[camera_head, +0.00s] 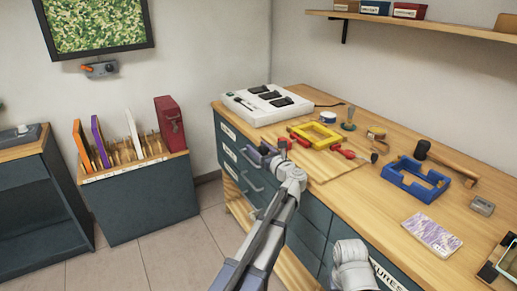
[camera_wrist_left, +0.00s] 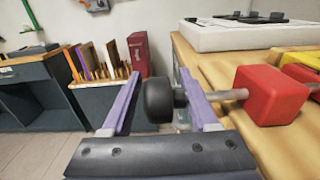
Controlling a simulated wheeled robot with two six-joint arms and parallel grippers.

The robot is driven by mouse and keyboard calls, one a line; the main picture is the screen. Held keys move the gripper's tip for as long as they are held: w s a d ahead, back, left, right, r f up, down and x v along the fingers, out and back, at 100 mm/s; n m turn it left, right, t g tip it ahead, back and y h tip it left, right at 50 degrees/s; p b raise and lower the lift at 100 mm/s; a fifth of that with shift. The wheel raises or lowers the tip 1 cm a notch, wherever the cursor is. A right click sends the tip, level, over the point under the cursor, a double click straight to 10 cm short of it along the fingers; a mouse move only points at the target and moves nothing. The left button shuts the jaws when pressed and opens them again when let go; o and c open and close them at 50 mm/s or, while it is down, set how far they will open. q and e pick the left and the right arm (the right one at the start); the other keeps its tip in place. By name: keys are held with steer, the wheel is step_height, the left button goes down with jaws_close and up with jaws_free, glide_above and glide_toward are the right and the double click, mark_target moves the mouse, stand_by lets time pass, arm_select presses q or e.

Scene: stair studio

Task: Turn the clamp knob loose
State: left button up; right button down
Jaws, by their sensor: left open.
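The clamp knob is a black round knob (camera_wrist_left: 157,100) on a metal rod that runs into a red clamp block (camera_wrist_left: 270,95). In the head view the red clamp (camera_head: 299,140) sits at the near left corner of a yellow frame (camera_head: 318,133) on a board at the bench edge. My left gripper (camera_head: 266,156) is open at the bench's left edge. In the left wrist view its purple fingers (camera_wrist_left: 160,72) stand on both sides of the knob. I cannot tell whether they touch it. My right gripper is not in view.
A second red clamp (camera_head: 346,154) lies to the right of the yellow frame. A blue frame (camera_head: 415,180), a mallet (camera_head: 450,162) and a white case (camera_head: 268,106) are on the bench. Drawer handles (camera_head: 252,182) stick out below the bench edge.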

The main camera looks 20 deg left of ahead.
arm_select(q)
steer(key=shift+s, duration=0.15)
jaws_close()
steer(key=shift+s+d+f+g+h+p, duration=0.1)
steer(key=shift+f+g+h+p, duration=0.2)
steer(key=shift+g+h+p, duration=1.05)
steer(key=shift+s+a+f+g+h+p, duration=0.1)
steer(key=shift+f+h+p, duration=0.3)
steer(key=shift+p, duration=1.9)
steer(key=shift+s+d+f+g+h+p, duration=0.15)
steer(key=shift+g+h+p, duration=0.7)
steer(key=shift+p, duration=1)
steer(key=shift+f, duration=0.1)
jaws_free()
steer(key=shift+w, duration=0.1)
